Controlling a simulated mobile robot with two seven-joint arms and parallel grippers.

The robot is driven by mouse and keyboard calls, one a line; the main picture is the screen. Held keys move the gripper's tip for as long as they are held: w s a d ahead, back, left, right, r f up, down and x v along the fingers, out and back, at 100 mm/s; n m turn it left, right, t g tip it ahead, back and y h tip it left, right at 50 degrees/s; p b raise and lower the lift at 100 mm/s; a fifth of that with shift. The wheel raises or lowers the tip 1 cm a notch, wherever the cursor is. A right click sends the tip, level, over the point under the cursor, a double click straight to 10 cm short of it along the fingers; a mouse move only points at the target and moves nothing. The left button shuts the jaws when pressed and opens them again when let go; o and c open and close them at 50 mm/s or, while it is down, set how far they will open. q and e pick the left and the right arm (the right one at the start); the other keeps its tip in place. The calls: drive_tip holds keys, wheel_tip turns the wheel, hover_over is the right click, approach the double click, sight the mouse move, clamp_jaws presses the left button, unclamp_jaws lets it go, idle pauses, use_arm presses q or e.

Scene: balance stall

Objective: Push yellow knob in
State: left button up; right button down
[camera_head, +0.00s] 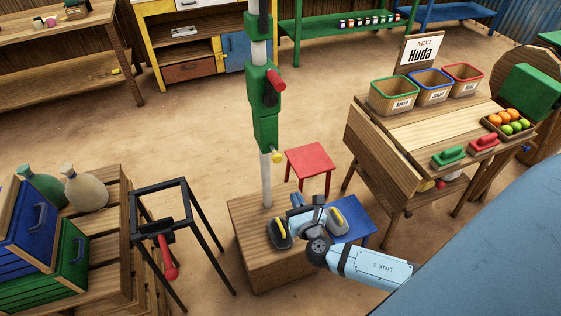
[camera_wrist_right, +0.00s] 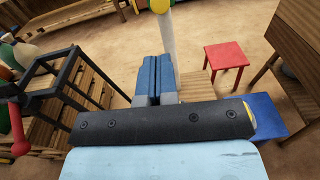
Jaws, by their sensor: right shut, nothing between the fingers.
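The yellow knob (camera_head: 277,157) sticks out from the lower end of the green housing (camera_head: 266,110) on a pale upright post. It also shows in the right wrist view, cut by the top edge (camera_wrist_right: 160,6). My right gripper (camera_head: 297,199) is shut and empty, below the knob and apart from it, over the wooden box. In the right wrist view its two blue fingers (camera_wrist_right: 156,72) lie together and point toward the post, under the knob. My left gripper is not in view.
A red handle (camera_head: 275,81) sits higher on the housing. A red stool (camera_head: 311,160) and a blue stool (camera_head: 352,222) stand right of the post. A black frame with a red lever (camera_head: 168,262) stands left. A wooden counter (camera_head: 420,125) with bins is at right.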

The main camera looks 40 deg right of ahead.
sight(278, 158)
use_arm(q)
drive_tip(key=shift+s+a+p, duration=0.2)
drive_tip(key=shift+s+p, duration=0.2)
drive_tip(key=shift+p, duration=0.2)
use_arm(e)
drive_tip(key=x, duration=1.3)
drive_tip(key=shift+w+r, duration=0.2)
drive_tip(key=shift+w, duration=0.2)
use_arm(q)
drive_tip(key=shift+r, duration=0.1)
use_arm(e)
drive_tip(key=b+x, duration=0.1)
drive_tip(key=x, duration=0.2)
drive_tip(key=shift+w, duration=0.25)
drive_tip(key=shift+d+r, duration=0.1)
drive_tip(key=shift+r, duration=0.25)
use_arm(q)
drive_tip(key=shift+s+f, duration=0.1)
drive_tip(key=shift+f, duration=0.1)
use_arm(e)
drive_tip(key=shift+d, duration=0.1)
